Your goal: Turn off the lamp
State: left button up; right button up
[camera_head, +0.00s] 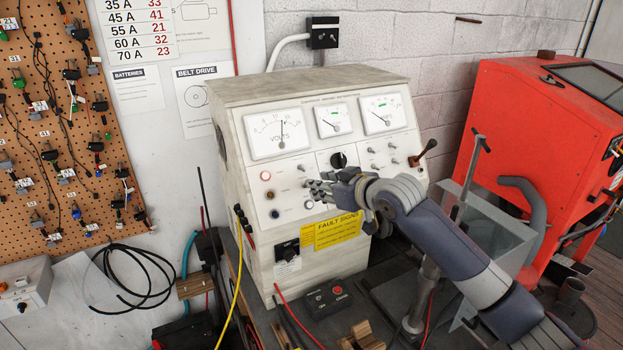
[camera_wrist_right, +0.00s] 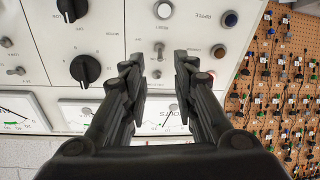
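My right gripper (camera_head: 316,189) is in front of the panel's middle. In the right wrist view it is open (camera_wrist_right: 160,80) and empty, its fingers pointing at the panel. A silver toggle switch (camera_wrist_right: 159,50) shows between the fingertips, apparently untouched. My left gripper is out of view.
Black rotary knobs (camera_wrist_right: 85,69) and other toggles (camera_wrist_right: 15,71) are close beside the fingers. Three dial gauges (camera_head: 278,132) are above on the panel. A small black control box (camera_head: 335,298) lies on the bench, and a red machine (camera_head: 540,150) stands right.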

jog(key=shift+p+x, duration=0.85)
jog(key=shift+x, duration=1.9)
grip_shut()
